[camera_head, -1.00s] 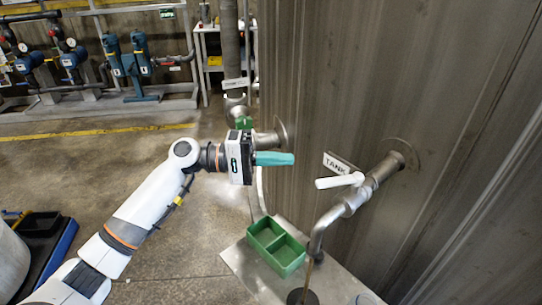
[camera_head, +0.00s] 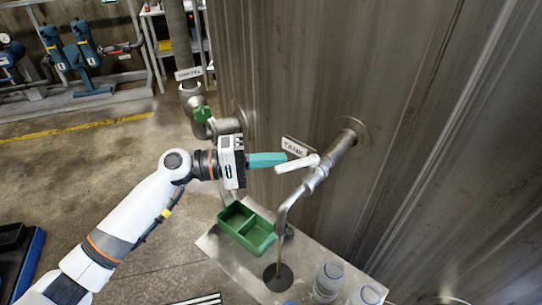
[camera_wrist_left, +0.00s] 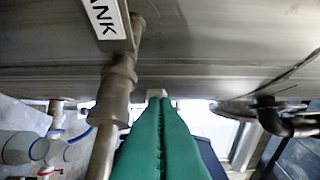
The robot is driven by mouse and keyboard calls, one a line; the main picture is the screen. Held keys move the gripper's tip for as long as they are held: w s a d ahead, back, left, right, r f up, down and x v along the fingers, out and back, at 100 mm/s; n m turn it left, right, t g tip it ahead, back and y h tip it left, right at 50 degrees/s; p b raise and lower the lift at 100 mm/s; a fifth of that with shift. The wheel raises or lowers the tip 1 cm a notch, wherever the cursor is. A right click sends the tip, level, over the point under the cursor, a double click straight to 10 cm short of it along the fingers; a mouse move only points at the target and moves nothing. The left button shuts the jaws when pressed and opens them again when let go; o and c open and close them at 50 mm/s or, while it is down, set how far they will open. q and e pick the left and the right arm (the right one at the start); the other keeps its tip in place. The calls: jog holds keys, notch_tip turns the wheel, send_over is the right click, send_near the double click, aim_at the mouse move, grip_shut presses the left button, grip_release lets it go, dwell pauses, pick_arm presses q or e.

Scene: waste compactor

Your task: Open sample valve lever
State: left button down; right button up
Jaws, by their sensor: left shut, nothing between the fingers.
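The sample valve has a white lever (camera_head: 297,163) on a metal pipe (camera_head: 343,143) coming out of the tank wall. The lever lies across the pipe, its free end pointing left. My left gripper (camera_head: 284,159) has teal fingers, shut and empty, with the tips right at the lever's free end; I cannot tell whether they touch. In the left wrist view the shut fingers (camera_wrist_left: 158,103) point at a small pale piece (camera_wrist_left: 157,93), probably the lever end, beside the pipe (camera_wrist_left: 115,95). My right gripper is not in view.
A TANK sign (camera_head: 296,147) hangs just above the lever. A green-handled valve (camera_head: 202,114) sits behind my gripper.

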aim_at(275, 169)
pick_arm(q)
jog(key=s+n+t+p, duration=0.1)
jog(key=n+t+y+p, duration=0.1)
jog(key=t+p, duration=0.1)
jog(key=s+n+t+p, duration=0.1)
jog(key=shift+s+d+r+p, duration=0.1)
jog(key=shift+s+d+p, duration=0.2)
jog(key=shift+p, duration=0.1)
jog(key=shift+s, duration=0.2)
jog(key=shift+s+d, duration=0.4)
jog(key=shift+s, duration=0.35)
dwell(0.4)
